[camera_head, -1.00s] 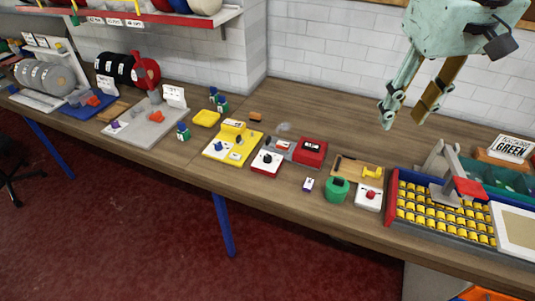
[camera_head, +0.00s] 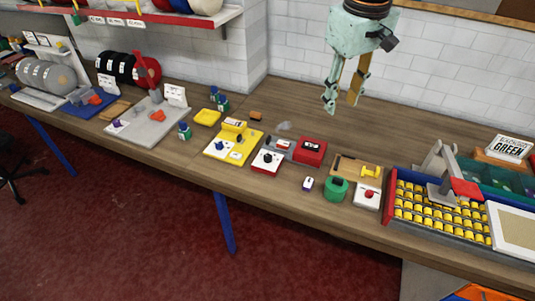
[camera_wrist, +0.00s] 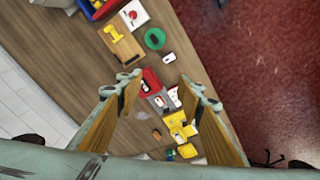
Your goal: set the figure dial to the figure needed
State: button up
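A white plate on a red base carries a black knob (camera_head: 267,158) near the middle of the bench. Just left of it, a yellow box (camera_head: 233,146) carries a blue knob (camera_head: 219,145) and a small white label. I cannot tell which knob is the figure dial, and any figures are too small to read. My gripper (camera_head: 341,99) hangs high above the bench, right of both knobs, touching nothing. Its fingers are apart and empty. In the wrist view the yellow box (camera_wrist: 177,121) shows between and beyond the fingers.
A red box (camera_head: 311,151) with a grey part stands beside the black-knob plate. To the right are a green round pot (camera_head: 336,189), a white plate with a red button (camera_head: 368,195) and a rack of yellow spools (camera_head: 440,213). A white brick wall stands behind.

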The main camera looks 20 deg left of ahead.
jog(key=w+a+f+n+p, duration=0.25)
jog(key=w+a+f, duration=0.45)
jog(key=a+f, duration=0.45)
jog(key=n+g, duration=0.1)
jog(key=n, duration=0.2)
send_over(268, 156)
jog(key=s, duration=0.1)
notch_tip(268, 156, down, 12)
jog(key=shift+a+f+h+p, duration=0.2)
jog(key=shift+f+h+p, duration=0.1)
jog(key=shift+p, duration=0.1)
jog(key=shift+f, duration=0.1)
jog(key=shift+w+d+f+p, duration=0.1)
jog(key=shift+f+p, duration=0.2)
jog(key=shift+f, duration=1.95)
jog(key=shift+w+a+f+p, duration=0.15)
jog(key=shift+f+p, duration=0.1)
jog(key=shift+f, duration=2)
jog(key=shift+w+d+f+p, duration=0.15)
jog(key=shift+f+p, duration=0.15)
jog(key=shift+f, duration=1.95)
jog(key=shift+c, duration=0.7)
jog(key=c, duration=0.7)
